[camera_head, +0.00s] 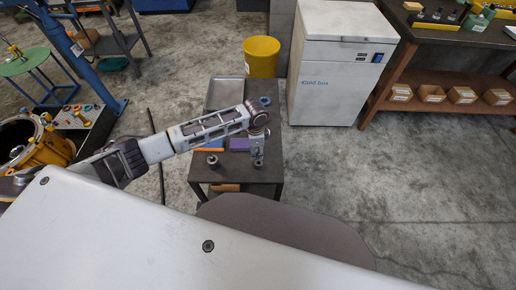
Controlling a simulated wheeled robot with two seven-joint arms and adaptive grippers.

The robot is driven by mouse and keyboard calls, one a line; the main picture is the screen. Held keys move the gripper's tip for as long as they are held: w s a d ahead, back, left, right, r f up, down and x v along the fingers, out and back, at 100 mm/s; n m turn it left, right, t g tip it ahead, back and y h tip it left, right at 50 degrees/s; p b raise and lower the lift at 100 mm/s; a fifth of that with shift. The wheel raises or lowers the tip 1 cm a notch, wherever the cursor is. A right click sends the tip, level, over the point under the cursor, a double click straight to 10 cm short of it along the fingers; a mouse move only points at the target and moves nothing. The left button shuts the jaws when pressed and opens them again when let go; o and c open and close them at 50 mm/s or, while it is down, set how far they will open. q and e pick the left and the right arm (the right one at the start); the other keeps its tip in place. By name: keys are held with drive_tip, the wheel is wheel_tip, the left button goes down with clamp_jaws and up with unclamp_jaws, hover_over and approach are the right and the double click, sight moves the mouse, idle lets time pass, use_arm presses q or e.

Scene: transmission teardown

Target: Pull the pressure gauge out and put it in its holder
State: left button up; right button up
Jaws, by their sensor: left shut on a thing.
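My left gripper (257,154) points down over the right front part of a small dark table (235,178). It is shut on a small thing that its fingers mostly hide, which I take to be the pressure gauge. A small dark round piece (258,163) shows just under the fingertips; whether it is held or stands on the table is too small to tell. Another short, dark, ring-topped piece (212,161) stands on the table to the left. I cannot tell which piece is the gauge's holder. My right gripper is not in view.
On the small table are an orange bar (208,150), a purple block (239,145), a blue ring (265,100) and a grey tray (226,92). Behind it stand a yellow bin (262,57) and a white cold box (340,75). The floor to the right is clear.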

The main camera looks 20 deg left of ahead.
use_arm(q)
drive_tip(key=shift+w+d+r+m, duration=0.15)
drive_tip(key=shift+w+d+m, duration=0.2)
drive_tip(key=shift+m, duration=0.35)
drive_tip(key=shift+w+m, duration=0.15)
drive_tip(key=shift+m, duration=0.15)
drive_tip(key=shift+b, duration=0.4)
drive_tip(key=shift+f+b, duration=0.35)
drive_tip(key=shift+f, duration=0.2)
drive_tip(key=shift+f+b, duration=0.2)
drive_tip(key=shift+b, duration=0.2)
drive_tip(key=shift+f+b, duration=0.45)
drive_tip(key=shift+b, duration=0.1)
drive_tip(key=shift+f+b, duration=0.3)
drive_tip(key=shift+b, duration=0.1)
drive_tip(key=shift+f+b, duration=0.5)
drive_tip(key=shift+b, duration=0.2)
drive_tip(key=shift+f, duration=0.9)
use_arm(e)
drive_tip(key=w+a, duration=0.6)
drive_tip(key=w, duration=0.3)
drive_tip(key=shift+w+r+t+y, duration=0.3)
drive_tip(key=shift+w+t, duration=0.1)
